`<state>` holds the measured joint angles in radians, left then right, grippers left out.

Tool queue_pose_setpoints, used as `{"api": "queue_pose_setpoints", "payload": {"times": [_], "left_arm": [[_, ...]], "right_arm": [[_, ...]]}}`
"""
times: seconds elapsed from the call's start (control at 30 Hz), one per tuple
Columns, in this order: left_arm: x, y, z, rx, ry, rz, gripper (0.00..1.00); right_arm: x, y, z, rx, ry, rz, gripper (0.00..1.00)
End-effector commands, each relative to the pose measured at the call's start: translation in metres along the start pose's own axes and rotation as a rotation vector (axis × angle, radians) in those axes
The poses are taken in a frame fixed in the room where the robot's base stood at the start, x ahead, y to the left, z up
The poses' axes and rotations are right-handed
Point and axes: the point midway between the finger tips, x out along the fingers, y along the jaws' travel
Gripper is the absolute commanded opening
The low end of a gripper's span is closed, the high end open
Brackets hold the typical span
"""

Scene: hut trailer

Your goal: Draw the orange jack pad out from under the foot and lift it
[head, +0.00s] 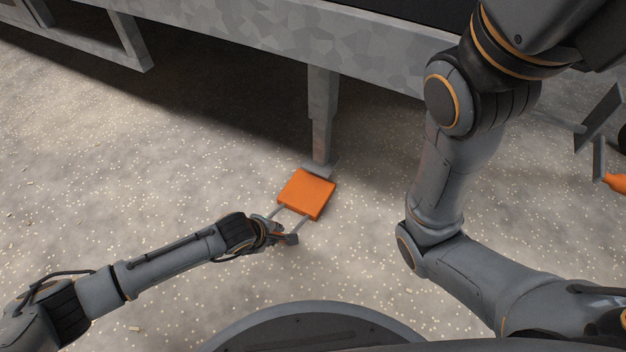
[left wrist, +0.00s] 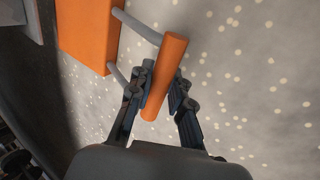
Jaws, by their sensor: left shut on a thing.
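The orange jack pad (head: 306,193) is a flat square block by the grey foot plate (head: 322,168) of the trailer's leg. In the head view its far edge meets the plate's near edge; I cannot tell whether any of it is still beneath. Two grey rods join the pad to an orange handle bar (left wrist: 165,75). My left gripper (head: 280,228) is shut on that handle, with one finger on each side in the left wrist view (left wrist: 163,90). The pad also shows there at upper left (left wrist: 88,32). My right gripper is outside the views.
The grey leg (head: 322,115) comes down from the trailer frame (head: 250,38). Grey plates (head: 600,118) and an orange part (head: 615,183) are at the far right. The speckled floor left of and in front of the pad is clear.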

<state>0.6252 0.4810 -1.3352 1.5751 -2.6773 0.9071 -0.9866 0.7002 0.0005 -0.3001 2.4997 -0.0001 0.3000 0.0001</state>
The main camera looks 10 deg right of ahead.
Motion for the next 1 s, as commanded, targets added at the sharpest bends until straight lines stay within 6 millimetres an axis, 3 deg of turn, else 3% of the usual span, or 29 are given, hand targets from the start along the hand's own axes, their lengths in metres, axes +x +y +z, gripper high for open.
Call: {"api": "queue_pose_setpoints", "payload": {"times": [1.0], "left_arm": [[-0.025,-0.044,0.0,0.0,0.0,-0.002,0.0]], "right_arm": [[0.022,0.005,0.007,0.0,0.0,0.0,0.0]]}}
